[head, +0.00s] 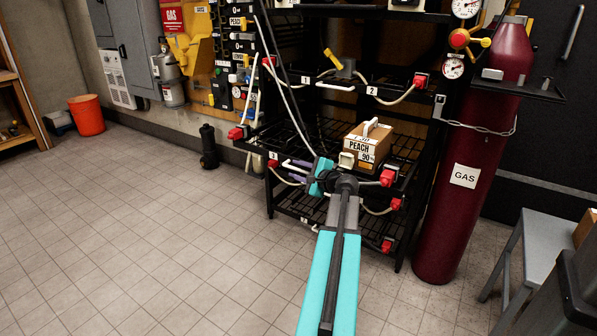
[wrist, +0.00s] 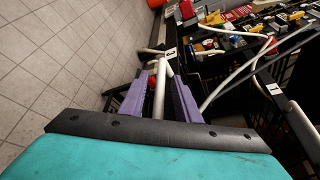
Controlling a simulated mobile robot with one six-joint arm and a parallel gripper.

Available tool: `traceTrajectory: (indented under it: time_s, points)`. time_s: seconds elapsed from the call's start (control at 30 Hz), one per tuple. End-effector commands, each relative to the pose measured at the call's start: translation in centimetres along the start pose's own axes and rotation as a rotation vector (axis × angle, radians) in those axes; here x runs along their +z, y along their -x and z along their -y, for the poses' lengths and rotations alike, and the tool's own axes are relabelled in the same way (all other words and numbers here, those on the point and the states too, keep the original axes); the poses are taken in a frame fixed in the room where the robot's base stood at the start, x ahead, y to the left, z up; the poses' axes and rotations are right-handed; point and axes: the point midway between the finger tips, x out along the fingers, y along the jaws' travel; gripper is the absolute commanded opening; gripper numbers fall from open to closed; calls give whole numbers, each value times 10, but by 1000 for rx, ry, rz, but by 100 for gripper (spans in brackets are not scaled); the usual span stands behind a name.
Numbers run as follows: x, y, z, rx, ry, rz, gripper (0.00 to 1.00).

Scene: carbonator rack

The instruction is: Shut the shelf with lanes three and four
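The shelf with lane label 3 (head: 273,163) is the black wire middle shelf (head: 283,139); it stands pulled out from the rack, forward of the shelf above. Lane label 4 is hidden, likely behind my arm. A PEACH box (head: 366,146) stands on its right part. The shelf's white handle (head: 297,166) is at its front edge, partly hidden by my gripper (head: 318,176). In the wrist view, my gripper's purple fingers (wrist: 159,98) are apart, with the white handle bar (wrist: 160,78) between them and gaps visible beside it.
The upper shelf with lanes 1 (head: 306,79) and 2 sits above. A lower shelf (head: 330,211) is below. Hoses with red connectors (head: 388,178) hang at the front. A chained red GAS cylinder (head: 470,150) stands at the right.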

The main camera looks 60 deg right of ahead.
Motion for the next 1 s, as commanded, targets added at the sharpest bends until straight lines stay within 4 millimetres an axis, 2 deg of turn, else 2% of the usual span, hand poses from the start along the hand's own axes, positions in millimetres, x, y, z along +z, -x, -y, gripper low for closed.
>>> traceTrajectory:
  time_s: [0.17, 0.37, 0.53, 0.57, 0.77, 1.0]
  points:
    - [0, 0, 0, 0, 0, 0, 30]
    - [0, 0, 0, 0, 0, 0, 0]
    - [0, 1, 0, 0, 0, 0, 0]
    - [-6, -1, 4, -1, 0, -2, 0]
    - [-3, 0, 2, -1, 0, -2, 0]
    - [-15, -5, 12, -2, 0, -4, 0]
